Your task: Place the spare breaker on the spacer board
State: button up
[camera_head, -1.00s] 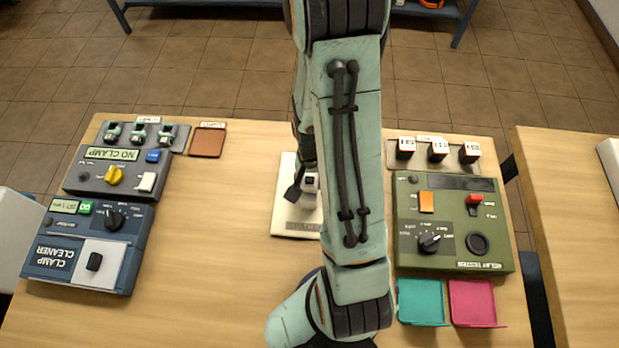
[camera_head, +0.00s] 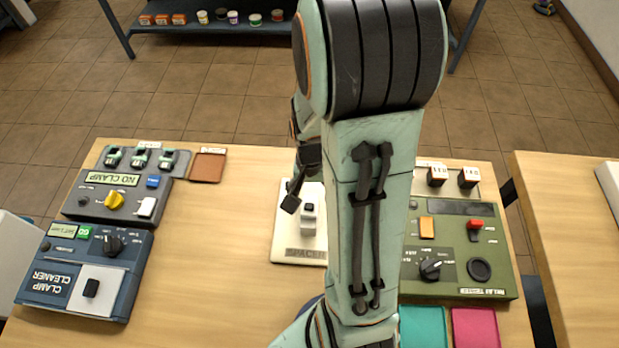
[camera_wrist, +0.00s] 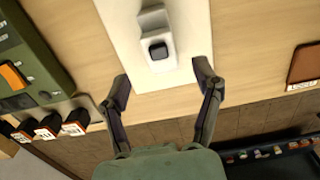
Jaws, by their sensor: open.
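The pale spacer board (camera_head: 300,255) lies on the table left of my arm; its label is partly hidden by the arm. A white, stepped breaker with a black toggle (camera_head: 308,226) stands on it. In the wrist view, the breaker (camera_wrist: 157,60) sits on the white board (camera_wrist: 190,20). My gripper (camera_wrist: 162,84) is open and empty. Its two fingers are spread beyond the near end of the breaker and do not touch it. In the head view one dark finger shows at the arm's left, and the rest is hidden behind the arm.
The clamp tester (camera_head: 120,195) and clamp cleaner (camera_head: 85,270) stand at left, with a brown tray (camera_head: 208,166) behind. The green relay tester (camera_head: 460,260), relays (camera_head: 468,178), and teal (camera_head: 422,328) and pink (camera_head: 474,328) trays are at right. Bare table lies left of the board.

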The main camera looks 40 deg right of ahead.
jog(key=r, duration=0.5)
jog(key=shift+a+r, duration=0.2)
jog(key=shift+r, duration=0.05)
jog(key=s+a+r+n, duration=0.4)
jog(key=s+a+n, duration=0.1)
jog(key=a, duration=0.2)
jog(key=s+a+r+n, duration=0.4)
jog(key=a+n, duration=0.1)
jog(key=a, duration=0.1)
jog(key=shift+s+a+y, duration=0.4)
